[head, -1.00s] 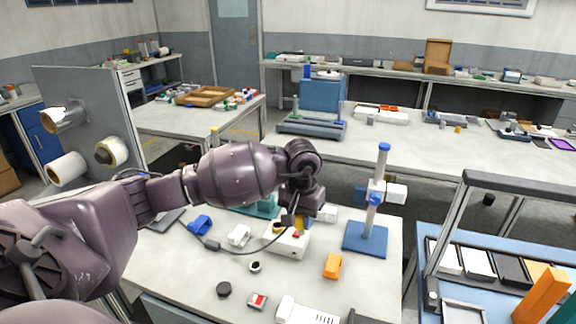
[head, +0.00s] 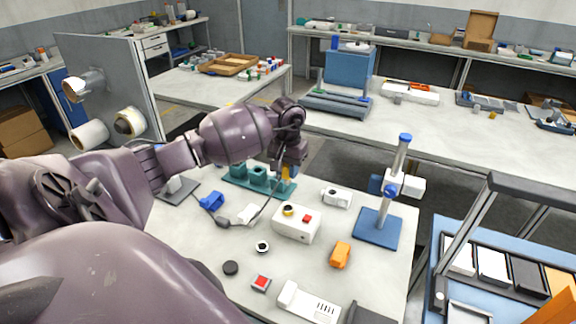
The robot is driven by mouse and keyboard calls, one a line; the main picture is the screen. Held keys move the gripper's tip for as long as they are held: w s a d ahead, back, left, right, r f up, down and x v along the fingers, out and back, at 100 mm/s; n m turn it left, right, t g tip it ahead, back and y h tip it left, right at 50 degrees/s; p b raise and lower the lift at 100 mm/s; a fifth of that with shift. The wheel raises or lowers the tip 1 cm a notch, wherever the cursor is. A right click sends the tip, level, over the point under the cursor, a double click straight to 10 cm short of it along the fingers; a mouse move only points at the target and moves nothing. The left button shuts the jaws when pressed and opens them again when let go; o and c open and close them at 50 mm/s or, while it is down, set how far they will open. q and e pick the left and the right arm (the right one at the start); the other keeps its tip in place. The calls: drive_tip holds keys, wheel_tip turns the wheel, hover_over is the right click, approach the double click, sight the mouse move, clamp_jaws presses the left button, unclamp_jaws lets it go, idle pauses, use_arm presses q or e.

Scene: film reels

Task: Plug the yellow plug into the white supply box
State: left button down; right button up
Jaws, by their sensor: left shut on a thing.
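The white supply box (head: 298,224) stands on the near table, with a yellow-ringed round socket (head: 288,209) and a red button on top. My left gripper (head: 287,166) is shut on the yellow plug (head: 287,174), of which only a small part shows below the dark fingers. In the picture it is above and behind the box, in front of the teal fixture's right end; the plug is apart from the socket. A dark cable (head: 262,212) loops from the plug down to the table left of the box. My right gripper is not in view.
The teal fixture (head: 250,178) stands behind the box, and a white device (head: 336,197) stands behind right. A blue stand (head: 378,228) is at the right, with an orange block (head: 341,254) in front. A dark puck (head: 230,268) and a small ring (head: 262,247) lie at the front left.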

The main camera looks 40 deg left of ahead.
sight(287, 182)
use_arm(q)
wheel_tip(287, 182, down, 4)
drive_tip(key=shift+r+b, duration=0.2)
drive_tip(key=shift+b, duration=0.4)
wheel_tip(287, 182, down, 3)
drive_tip(key=shift+r+b, duration=0.15)
drive_tip(key=shift+b, duration=1.05)
drive_tip(key=shift+f+b, duration=0.75)
drive_tip(key=shift+f, duration=0.2)
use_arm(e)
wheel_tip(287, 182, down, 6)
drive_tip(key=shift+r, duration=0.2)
